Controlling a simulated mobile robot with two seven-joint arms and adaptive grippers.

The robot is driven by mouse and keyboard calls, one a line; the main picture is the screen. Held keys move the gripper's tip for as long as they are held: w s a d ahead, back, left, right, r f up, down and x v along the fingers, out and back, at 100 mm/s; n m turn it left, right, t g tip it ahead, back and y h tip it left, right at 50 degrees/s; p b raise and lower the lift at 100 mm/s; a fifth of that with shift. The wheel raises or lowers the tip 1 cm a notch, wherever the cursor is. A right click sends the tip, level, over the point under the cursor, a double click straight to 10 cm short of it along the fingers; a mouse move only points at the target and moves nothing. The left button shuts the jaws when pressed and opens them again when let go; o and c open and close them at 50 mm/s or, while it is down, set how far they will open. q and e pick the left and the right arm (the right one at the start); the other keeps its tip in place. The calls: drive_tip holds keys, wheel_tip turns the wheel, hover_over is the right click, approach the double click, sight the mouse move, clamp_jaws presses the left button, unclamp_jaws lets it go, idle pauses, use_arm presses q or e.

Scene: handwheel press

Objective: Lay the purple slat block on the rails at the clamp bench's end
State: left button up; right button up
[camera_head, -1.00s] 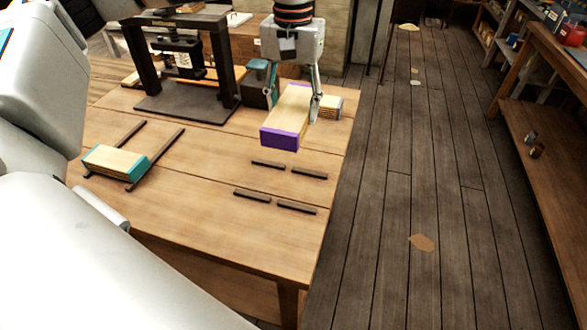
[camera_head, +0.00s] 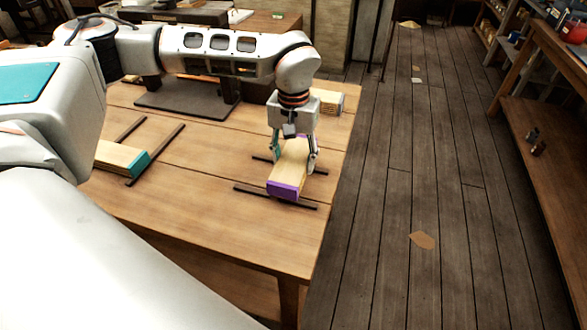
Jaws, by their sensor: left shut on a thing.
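The purple slat block (camera_head: 289,167), a stack of pale wood slats with a purple near end, is over the short dark rails at the right end of the clamp bench (camera_head: 190,215). The rails run in two rows, the near one (camera_head: 252,191) and the far one (camera_head: 318,172), and show on both sides of the block. My left gripper (camera_head: 293,162) points down and is shut across the block's sides. The block hides the rails' middles; I cannot tell whether it touches them. My right gripper is not in view.
A teal-ended slat block (camera_head: 122,157) lies on two longer rails at the left. Another wood block (camera_head: 327,101) is at the bench's back right. The press base plate (camera_head: 185,100) stands behind my left arm. The bench's front is clear.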

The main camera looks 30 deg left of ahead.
sight(294, 169)
use_arm(q)
drive_tip(key=shift+f, duration=1.7)
drive_tip(key=shift+f, duration=0.1)
drive_tip(key=o, duration=1.3)
wheel_tip(294, 169, up, 12)
drive_tip(key=shift+r, duration=0.1)
drive_tip(key=shift+s+d, duration=0.1)
